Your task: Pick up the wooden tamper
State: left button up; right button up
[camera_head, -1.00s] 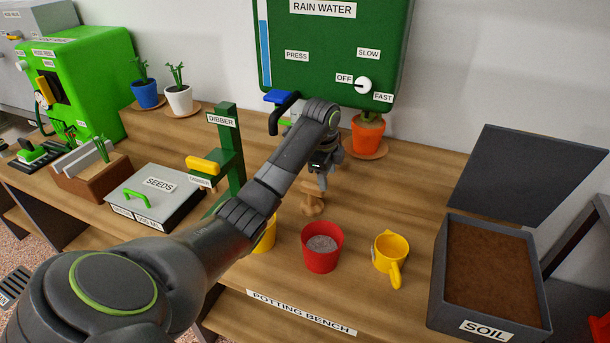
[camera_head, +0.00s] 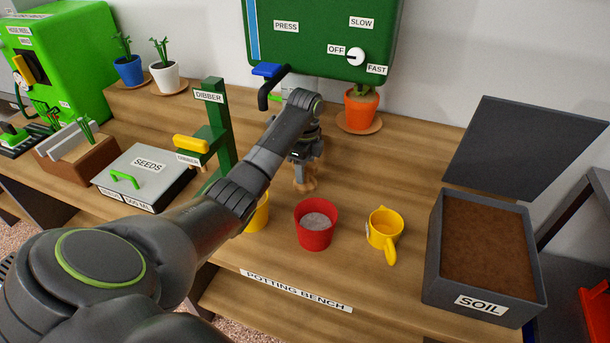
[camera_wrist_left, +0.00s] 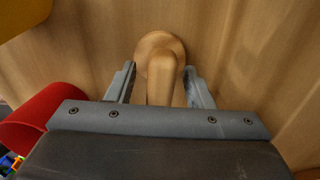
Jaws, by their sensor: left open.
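The wooden tamper (camera_head: 305,184) stands on the bench behind the red pot, partly hidden by my left gripper in the head view. In the left wrist view the tamper (camera_wrist_left: 160,75) shows a round wooden base and a thick handle. My left gripper (camera_head: 304,165) is directly above and around it, pointing down. In the wrist view the two fingers of the left gripper (camera_wrist_left: 160,88) are open, one on each side of the handle, with a gap showing on both sides. My right gripper is not in view.
A red pot (camera_head: 315,224) with grey contents stands in front of the tamper, with a yellow cup (camera_head: 384,230) to its right. A soil box (camera_head: 433,255) with a raised lid stands further right. A green dibber stand (camera_head: 218,135) is on the left.

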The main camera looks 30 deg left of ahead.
pick_arm(q)
jog(key=shift+f, duration=0.45)
jog(key=shift+c, duration=0.2)
jog(key=c, duration=1)
jog(key=shift+r, duration=0.15)
